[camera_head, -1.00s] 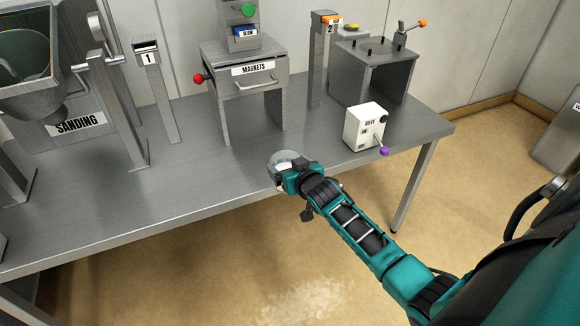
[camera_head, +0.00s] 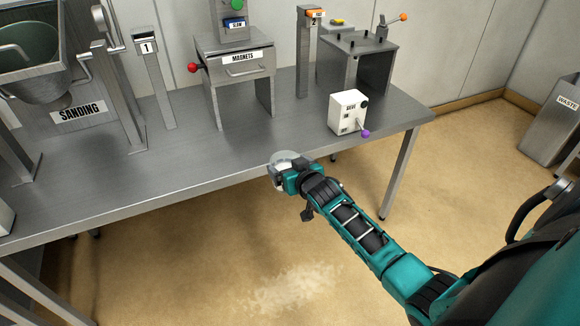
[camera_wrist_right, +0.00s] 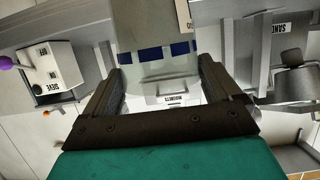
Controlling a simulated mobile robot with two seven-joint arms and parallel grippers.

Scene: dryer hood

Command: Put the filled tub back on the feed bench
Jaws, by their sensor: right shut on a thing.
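The tub (camera_head: 284,158) is a small pale, clear-looking vessel at the end of my right arm in the head view. In the right wrist view the tub (camera_wrist_right: 155,70) fills the space between the fingers, with a row of blue marks around it and part of a white label. My right gripper (camera_head: 287,169) is shut on the tub, with a finger on each side of it. In the head view they appear at the front edge of the steel bench. I cannot tell what the tub holds. No bench is labelled as the feed bench. My left gripper is out of view.
The steel bench (camera_head: 215,163) carries a white sieve box (camera_head: 346,112) with a purple knob, a MAGNETS drawer unit (camera_head: 235,68), post 1 (camera_head: 155,80) and the SANDING hopper (camera_head: 40,70). A WASTE bin (camera_head: 553,120) stands at the right.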

